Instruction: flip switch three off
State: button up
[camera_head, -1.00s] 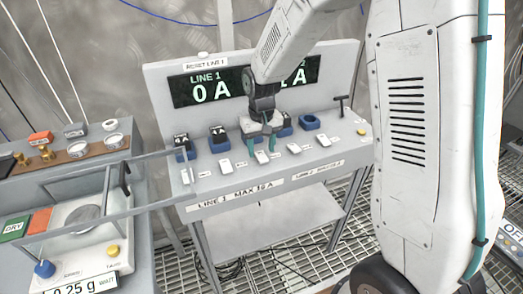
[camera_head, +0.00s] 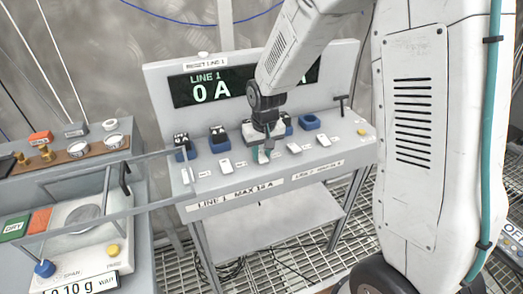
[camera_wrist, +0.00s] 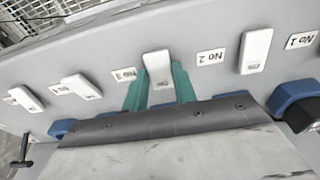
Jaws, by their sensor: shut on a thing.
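A white rocker switch (camera_wrist: 157,63) stands between the teal fingers of my gripper (camera_wrist: 158,88) in the wrist view. The label No 3 (camera_wrist: 124,75) lies just left of it, and label No 2 (camera_wrist: 210,57) to its right. In the head view, my gripper (camera_head: 264,155) is down at the third switch from the left, largely hiding it. The gripper is shut on this switch, one finger on each side. I cannot read the mark on it. The bench display (camera_head: 205,89) reads LINE 1, 0 A; its right part is hidden behind my arm.
Neighbouring switches stand close on both sides, at the left (camera_head: 226,165) and right (camera_head: 294,148). Blue sockets (camera_head: 219,143) line the bench behind them. A black T-handle (camera_head: 341,103) stands at the right end. A balance (camera_head: 85,220) sits on the left bench.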

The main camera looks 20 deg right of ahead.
aim_at(264, 161)
jog(key=shift+o, duration=0.2)
jog(key=shift+s+t, duration=0.1)
jog(key=shift+t, duration=0.2)
jog(key=shift+c, duration=0.2)
jog(key=o, duration=1)
jog(key=shift+r, duration=0.1)
notch_tip(264, 161, up, 7)
jog(key=s, duration=0.1)
jog(key=shift+s+r, duration=0.2)
jog(key=shift+s, duration=0.05)
